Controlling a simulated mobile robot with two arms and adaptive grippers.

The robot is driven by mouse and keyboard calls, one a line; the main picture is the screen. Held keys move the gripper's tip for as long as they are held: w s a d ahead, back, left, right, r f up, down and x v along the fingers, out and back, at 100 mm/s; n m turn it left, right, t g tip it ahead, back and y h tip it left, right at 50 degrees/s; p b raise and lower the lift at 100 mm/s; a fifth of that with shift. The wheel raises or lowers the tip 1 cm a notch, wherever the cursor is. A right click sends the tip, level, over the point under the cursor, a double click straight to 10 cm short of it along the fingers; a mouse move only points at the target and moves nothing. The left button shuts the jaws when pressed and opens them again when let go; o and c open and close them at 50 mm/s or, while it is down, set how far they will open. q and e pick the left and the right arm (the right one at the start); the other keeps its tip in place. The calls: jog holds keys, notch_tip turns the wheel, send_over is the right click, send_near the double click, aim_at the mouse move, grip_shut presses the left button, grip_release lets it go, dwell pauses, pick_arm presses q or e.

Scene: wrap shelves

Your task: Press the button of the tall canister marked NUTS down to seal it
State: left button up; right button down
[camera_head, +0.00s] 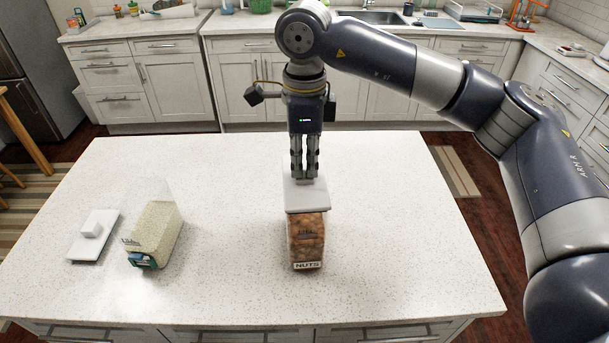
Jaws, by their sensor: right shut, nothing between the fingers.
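The tall canister marked NUTS (306,242) stands upright on the island, full of brown nuts, with its label low on the front. A pale square lid (306,198) sits on its top. My right gripper (305,176) points straight down over the lid, its fingers shut and empty. The fingertips are at the middle of the lid, where the button is; they hide the button, so I cannot tell how far down it is. My left gripper is not in view.
The island's right side is clear. Counters with a sink (370,17) run along the back.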

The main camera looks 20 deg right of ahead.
jog(key=shift+f+b, duration=0.35)
jog(key=shift+f, duration=0.2)
jog(key=shift+r+p, duration=2.3)
jog(key=shift+r, duration=1.55)
